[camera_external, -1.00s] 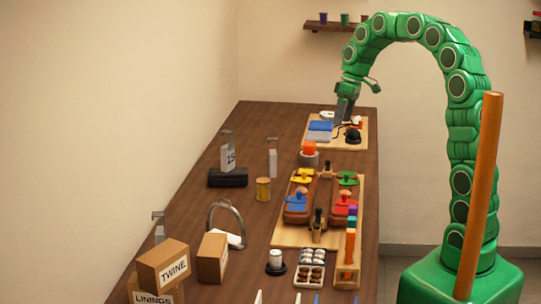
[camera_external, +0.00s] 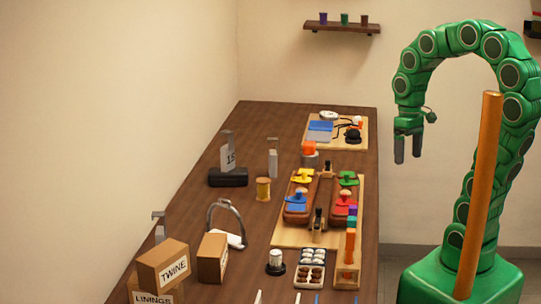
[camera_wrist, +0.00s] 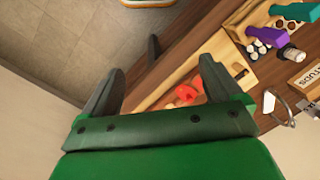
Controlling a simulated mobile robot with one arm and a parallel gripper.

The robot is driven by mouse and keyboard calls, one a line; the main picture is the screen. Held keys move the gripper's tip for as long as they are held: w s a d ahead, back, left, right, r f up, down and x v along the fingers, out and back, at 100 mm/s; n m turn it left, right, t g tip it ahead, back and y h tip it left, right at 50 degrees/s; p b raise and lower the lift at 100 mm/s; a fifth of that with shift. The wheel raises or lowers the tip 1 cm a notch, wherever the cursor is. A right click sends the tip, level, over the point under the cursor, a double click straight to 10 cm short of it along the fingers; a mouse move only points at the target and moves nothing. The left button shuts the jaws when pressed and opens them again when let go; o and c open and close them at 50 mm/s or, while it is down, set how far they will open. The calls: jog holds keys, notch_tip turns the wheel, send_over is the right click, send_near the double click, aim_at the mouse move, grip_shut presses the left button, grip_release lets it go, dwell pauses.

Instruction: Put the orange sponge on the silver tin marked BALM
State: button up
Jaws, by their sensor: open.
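No lettering can be read on the tin, so I cannot confirm BALM. My gripper (camera_external: 408,154) is open and empty, pointing down in the air to the right of the table, well away from the tin. In the wrist view its two fingers (camera_wrist: 162,62) are spread with nothing held between them; neither sponge nor tin can be made out there.
The saddle board (camera_external: 287,236) carries two brown saddles with coloured pieces. A far board (camera_external: 312,144) holds a blue item and a black item. Floor lies right of the table.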

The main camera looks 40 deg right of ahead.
jog(key=s+d+f+m, duration=0.1)
jog(key=s+f, duration=0.2)
jog(key=s, duration=0.6)
jog(key=shift+s+d+m+g+h, duration=0.25)
jog(key=shift+d+m+g+h, duration=0.05)
jog(key=shift+m, duration=0.1)
